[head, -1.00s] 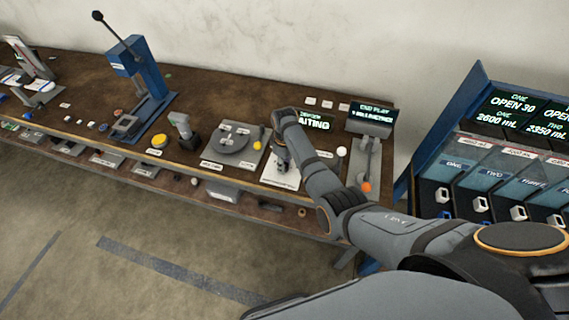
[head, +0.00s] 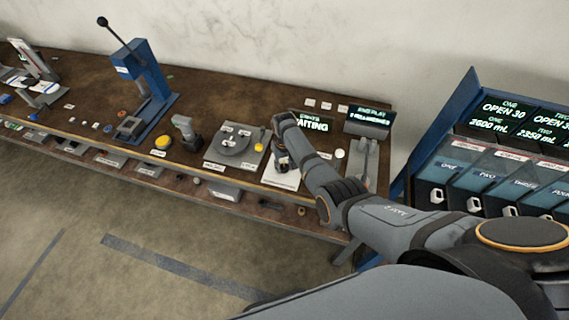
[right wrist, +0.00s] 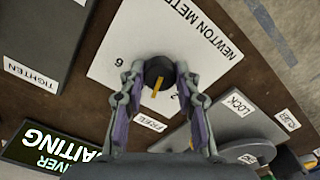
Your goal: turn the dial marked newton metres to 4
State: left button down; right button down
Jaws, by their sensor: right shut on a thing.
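The newton metres dial is a dark round knob (right wrist: 158,72) with a yellow pointer line, on a white plate (right wrist: 110,52) printed "NEWTON METRES". The right wrist view shows a 6 and a 2 on the plate; any other numbers are hidden by the fingers. The yellow line points towards the bottom of that view, near the 2. My right gripper (right wrist: 160,85) is shut on the knob, one finger on each side. In the head view the white plate (head: 272,178) lies under my right gripper (head: 281,168). My left gripper is out of view.
A screen (head: 312,121) reading "WAITING" stands behind the plate. A grey turntable unit (head: 232,145) with a LOCK label is to the left, and a lever unit (head: 364,165) is to the right. A blue press (head: 146,85) stands further left.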

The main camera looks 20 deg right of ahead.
aim_at(284, 167)
jog(key=shift+m, duration=1.6)
jog(key=shift+p, duration=0.3)
jog(key=shift+w, duration=0.1)
jog(key=c, duration=1)
grip_release()
jog(key=shift+o, duration=0.2)
notch_tip(284, 167, up, 12)
